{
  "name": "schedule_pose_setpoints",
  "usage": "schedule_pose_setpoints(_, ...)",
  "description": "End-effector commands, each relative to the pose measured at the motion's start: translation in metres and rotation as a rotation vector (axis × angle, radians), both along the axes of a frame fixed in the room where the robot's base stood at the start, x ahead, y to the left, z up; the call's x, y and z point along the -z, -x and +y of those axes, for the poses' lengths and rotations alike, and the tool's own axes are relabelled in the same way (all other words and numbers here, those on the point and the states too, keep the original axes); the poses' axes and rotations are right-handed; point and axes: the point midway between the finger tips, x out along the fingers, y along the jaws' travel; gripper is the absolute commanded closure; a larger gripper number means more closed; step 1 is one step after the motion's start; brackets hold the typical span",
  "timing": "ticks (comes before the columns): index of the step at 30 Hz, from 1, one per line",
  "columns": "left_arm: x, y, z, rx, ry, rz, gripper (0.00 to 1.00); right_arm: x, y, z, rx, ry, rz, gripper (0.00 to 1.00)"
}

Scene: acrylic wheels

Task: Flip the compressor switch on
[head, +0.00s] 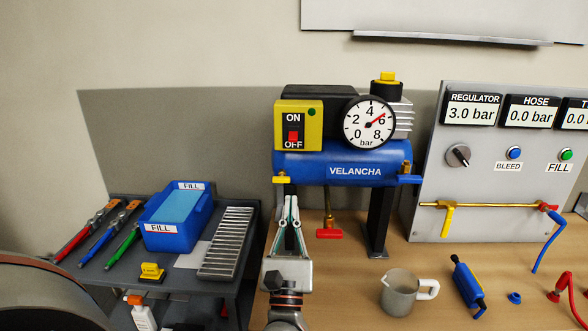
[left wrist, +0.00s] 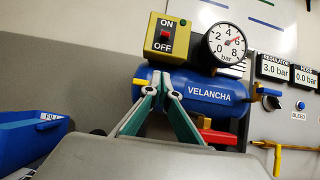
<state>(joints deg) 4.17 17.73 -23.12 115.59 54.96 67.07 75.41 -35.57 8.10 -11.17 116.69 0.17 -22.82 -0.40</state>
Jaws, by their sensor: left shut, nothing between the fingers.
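The blue compressor (head: 340,172), marked VELANCHA, stands at the back of the wooden bench. Its yellow switch box (head: 313,133) has a black panel with ON above and OFF below. The red switch (head: 293,136) sits low on that panel, against the OFF label. The switch also shows in the left wrist view (left wrist: 164,37), above my fingers. My left gripper (head: 291,199) is shut and empty, pointing up below the switch box and apart from the switch. It also shows in the left wrist view (left wrist: 160,78). My right gripper is not in view.
A pressure gauge (head: 368,123) reads near 6 bar. A red-handled valve (head: 329,233) hangs under the tank. A control panel (head: 470,221) stands at right. A grey jug (head: 401,293) and a blue tool (head: 467,281) are on the bench. A side table (head: 122,277) holds tools and a blue bin (head: 179,240).

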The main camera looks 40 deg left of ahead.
Motion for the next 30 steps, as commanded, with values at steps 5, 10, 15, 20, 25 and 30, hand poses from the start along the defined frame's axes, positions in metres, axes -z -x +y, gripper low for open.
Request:
schedule_pose_setpoints(5, -0.015, -0.013, 0.008, -0.002, -0.002, -0.006, 1.0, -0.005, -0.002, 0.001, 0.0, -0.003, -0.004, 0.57)
schedule_pose_setpoints(10, -0.036, -0.035, 0.022, -0.002, -0.003, -0.007, 1.0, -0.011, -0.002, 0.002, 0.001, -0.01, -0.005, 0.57)
schedule_pose_setpoints(15, -0.055, -0.059, 0.036, -0.003, -0.004, -0.005, 1.0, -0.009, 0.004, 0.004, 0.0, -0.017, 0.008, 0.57)
schedule_pose_setpoints(20, -0.076, -0.063, 0.039, 0.001, 0.0, -0.006, 1.0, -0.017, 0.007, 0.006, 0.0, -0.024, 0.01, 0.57)
schedule_pose_setpoints(25, -0.091, -0.057, 0.035, 0.0, -0.002, -0.003, 1.0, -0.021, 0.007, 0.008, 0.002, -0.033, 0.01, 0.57)
schedule_pose_setpoints(30, -0.095, -0.055, 0.034, -0.001, -0.001, 0.0, 1.0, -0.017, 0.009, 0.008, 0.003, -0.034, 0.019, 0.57)
